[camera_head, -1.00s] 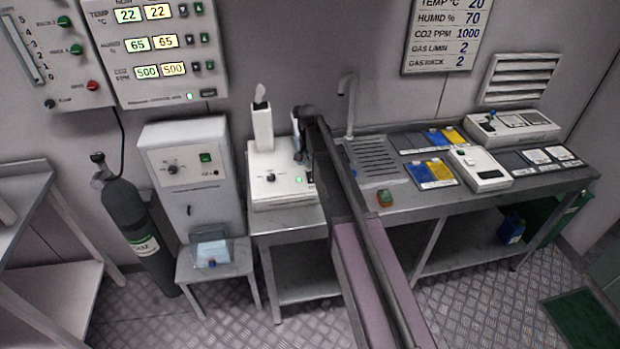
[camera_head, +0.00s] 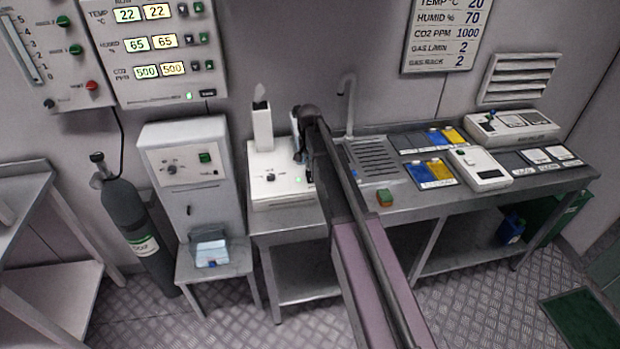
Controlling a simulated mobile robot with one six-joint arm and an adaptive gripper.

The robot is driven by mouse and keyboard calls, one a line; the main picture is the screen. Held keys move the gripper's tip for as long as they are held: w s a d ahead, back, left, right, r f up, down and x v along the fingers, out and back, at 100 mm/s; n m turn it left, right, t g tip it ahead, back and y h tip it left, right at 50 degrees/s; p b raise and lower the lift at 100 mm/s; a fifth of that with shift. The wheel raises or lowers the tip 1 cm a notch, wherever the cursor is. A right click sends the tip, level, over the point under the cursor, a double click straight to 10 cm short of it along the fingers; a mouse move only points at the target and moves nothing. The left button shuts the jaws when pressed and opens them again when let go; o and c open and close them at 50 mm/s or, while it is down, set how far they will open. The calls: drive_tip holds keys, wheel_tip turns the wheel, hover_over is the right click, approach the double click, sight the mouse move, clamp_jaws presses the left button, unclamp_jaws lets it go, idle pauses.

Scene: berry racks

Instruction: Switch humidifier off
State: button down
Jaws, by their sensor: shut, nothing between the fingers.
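The humidifier (camera_head: 270,190) is a white box with a tall white spout on the steel table left of the sink. A wisp of vapour shows above the spout. Its front has a dark knob, and a small green light (camera_head: 298,181) is lit near the right edge. My gripper (camera_head: 306,172) is at the right part of the humidifier, close to the green light. My arm covers the humidifier's right side. The fingers are dark and small, and they look shut and empty. I cannot tell whether they touch the front.
A white cabinet unit (camera_head: 188,165) and a gas cylinder (camera_head: 135,220) stand to the left. A sink drainer (camera_head: 373,160), a small green-orange block (camera_head: 384,198) and several coloured packs lie on the right bench. A wall display panel (camera_head: 160,75) hangs above. The floor in front is clear.

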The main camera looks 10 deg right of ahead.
sight(309, 173)
drive_tip(key=shift+f+b, duration=1.3)
drive_tip(key=shift+f, duration=0.1)
idle(1.1)
drive_tip(key=shift+r, duration=0.15)
drive_tip(key=shift+r+p, duration=3.4)
drive_tip(key=shift+p, duration=0.1)
drive_tip(key=s+n, duration=0.6)
drive_tip(key=s, duration=2.3)
